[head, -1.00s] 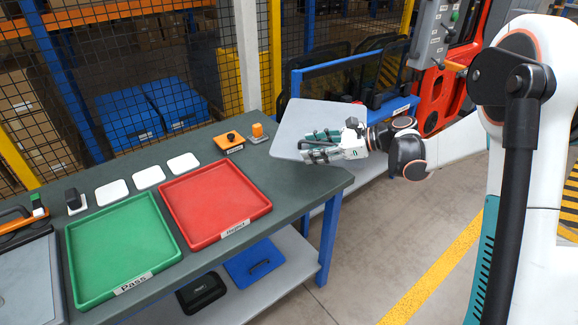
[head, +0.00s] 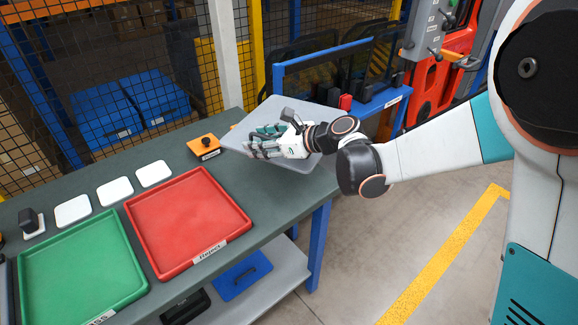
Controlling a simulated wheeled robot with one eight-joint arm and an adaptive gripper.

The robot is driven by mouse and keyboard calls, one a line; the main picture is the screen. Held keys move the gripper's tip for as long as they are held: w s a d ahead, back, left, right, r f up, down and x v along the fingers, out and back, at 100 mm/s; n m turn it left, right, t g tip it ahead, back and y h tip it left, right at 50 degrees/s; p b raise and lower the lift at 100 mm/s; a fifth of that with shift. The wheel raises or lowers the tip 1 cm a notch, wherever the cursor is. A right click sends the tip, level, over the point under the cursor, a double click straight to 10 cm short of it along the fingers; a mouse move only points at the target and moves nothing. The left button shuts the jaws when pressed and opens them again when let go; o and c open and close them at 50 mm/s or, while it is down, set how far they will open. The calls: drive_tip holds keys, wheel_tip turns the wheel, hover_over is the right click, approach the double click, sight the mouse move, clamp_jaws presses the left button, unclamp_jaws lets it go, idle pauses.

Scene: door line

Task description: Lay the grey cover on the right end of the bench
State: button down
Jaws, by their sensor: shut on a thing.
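The grey cover (head: 252,166) is a flat, thin, light-grey panel in the head view, over the right end of the bench. My gripper (head: 262,143) is shut on the cover, with its fingers across the panel's face. The cover looks slightly tilted; I cannot tell whether its lower edge touches the bench top. The bench (head: 290,215) has a dark grey-green top and blue legs. The cover hides part of the bench's right end and the orange object seen there before.
A red tray (head: 188,220) and a green tray (head: 82,268) lie left of the cover. An orange box with a black button (head: 205,146) is close to the cover's left edge. White pads (head: 114,190) line the back. A blue rack (head: 350,100) stands behind the bench's right end.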

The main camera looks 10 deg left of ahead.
wheel_tip(320, 180, down, 20)
drive_tip(key=b, duration=0.7)
drive_tip(key=shift+a, duration=0.1)
drive_tip(key=shift+b, duration=0.3)
drive_tip(key=c, duration=0.8)
unclamp_jaws()
drive_tip(key=shift+r, duration=0.15)
drive_tip(key=p+v, duration=0.3)
drive_tip(key=v, duration=0.9)
drive_tip(key=shift+s, duration=0.15)
